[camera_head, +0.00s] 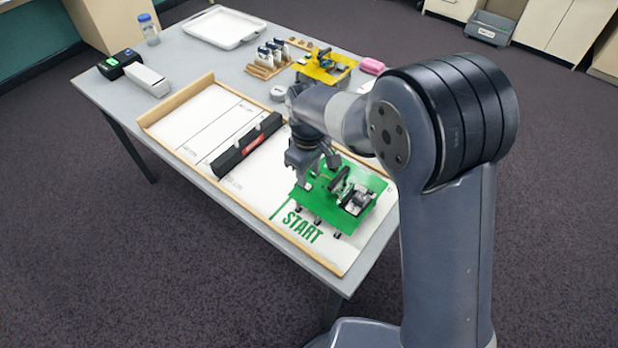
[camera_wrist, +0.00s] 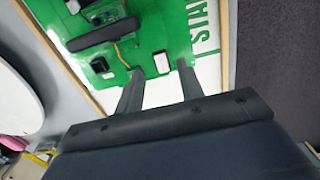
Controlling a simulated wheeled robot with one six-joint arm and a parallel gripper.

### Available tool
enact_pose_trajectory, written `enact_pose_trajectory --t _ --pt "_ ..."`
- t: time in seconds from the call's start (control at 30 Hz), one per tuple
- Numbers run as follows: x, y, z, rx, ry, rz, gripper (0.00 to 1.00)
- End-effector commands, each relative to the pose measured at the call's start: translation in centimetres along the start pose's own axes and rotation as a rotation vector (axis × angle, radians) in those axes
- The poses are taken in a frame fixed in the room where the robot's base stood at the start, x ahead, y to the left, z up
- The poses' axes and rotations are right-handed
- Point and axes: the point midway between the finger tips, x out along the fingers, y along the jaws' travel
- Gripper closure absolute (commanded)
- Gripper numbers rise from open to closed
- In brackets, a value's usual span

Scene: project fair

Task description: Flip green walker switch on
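The green walker (camera_head: 325,208) stands on the white board near the START mark, a flat green plate with dark and grey parts on top. It also shows in the wrist view (camera_wrist: 165,22), with a dark bar, a wire and small blocks on it. My gripper (camera_head: 316,173) is over the walker's left side in the head view. In the wrist view my gripper (camera_wrist: 160,68) has its two fingers apart at the plate's edge. A small white-topped block (camera_wrist: 161,61) shows between the fingertips; I cannot tell whether it is the switch, or its setting.
A black bar (camera_head: 247,145) with a red label crosses the wood-rimmed board (camera_head: 190,128). A yellow walker (camera_head: 322,68), a pink item (camera_head: 371,66), a wooden rack (camera_head: 265,70) and a white tray (camera_head: 224,28) are farther back. The board's left part is clear.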

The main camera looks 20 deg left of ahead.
Motion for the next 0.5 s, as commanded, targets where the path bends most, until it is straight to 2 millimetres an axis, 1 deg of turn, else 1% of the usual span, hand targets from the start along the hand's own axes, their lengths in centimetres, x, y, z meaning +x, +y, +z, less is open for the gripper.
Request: enact_pose_trajectory --t 0.03,0.2,0.33,0.5 --pt "1.0 0.0 0.1 0.0 -0.004 -0.002 0.64" --pt "3.0 0.0 0.1 0.001 -0.002 -0.001 0.64" --pt "3.6 0.0 0.0 0.001 0.0 0.0 0.64" --pt "3.7 0.0 0.0 0.001 0.001 0.0 0.64"
